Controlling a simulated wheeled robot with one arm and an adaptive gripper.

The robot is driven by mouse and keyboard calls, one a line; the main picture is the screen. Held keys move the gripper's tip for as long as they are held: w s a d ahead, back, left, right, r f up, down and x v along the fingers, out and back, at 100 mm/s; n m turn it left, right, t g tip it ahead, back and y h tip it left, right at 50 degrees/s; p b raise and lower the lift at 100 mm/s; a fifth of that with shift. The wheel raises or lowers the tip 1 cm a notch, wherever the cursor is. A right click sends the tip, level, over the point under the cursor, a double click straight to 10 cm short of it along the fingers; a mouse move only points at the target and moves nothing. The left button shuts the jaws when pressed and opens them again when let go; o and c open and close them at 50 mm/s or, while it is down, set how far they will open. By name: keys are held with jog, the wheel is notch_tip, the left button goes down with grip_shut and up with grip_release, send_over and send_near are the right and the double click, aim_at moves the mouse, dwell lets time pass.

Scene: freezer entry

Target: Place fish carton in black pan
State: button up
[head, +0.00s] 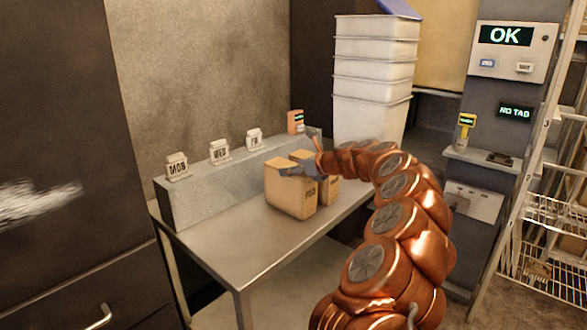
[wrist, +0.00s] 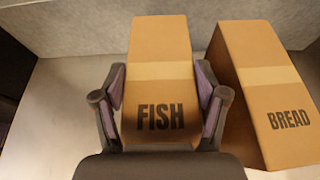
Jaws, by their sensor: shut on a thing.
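The fish carton (wrist: 160,75) is a brown box with a tan tape band and the word FISH. In the head view, the front brown carton (head: 291,194) on the steel table appears to be it, upright. My gripper (wrist: 162,112) has its two fingers on either side of the fish carton and is shut on it. My gripper (head: 298,170) also shows in the head view at the top of the cartons. I cannot tell whether the carton touches the table. No black pan can be made out in either view.
The bread carton (wrist: 265,90) stands close on the right of the fish carton. A grey ledge (head: 205,190) with day cards runs behind. Stacked white bins (head: 372,80) stand at the back. The steel table (head: 240,250) is clear at its front left. A wire rack (head: 550,215) stands right.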

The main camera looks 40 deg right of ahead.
jog(key=o, duration=1.8)
jog(key=shift+f, duration=0.15)
jog(key=shift+s+r, duration=0.2)
jog(key=shift+r, duration=0.05)
jog(key=b+v, duration=0.1)
jog(key=v, duration=1)
jog(key=shift+s, duration=0.35)
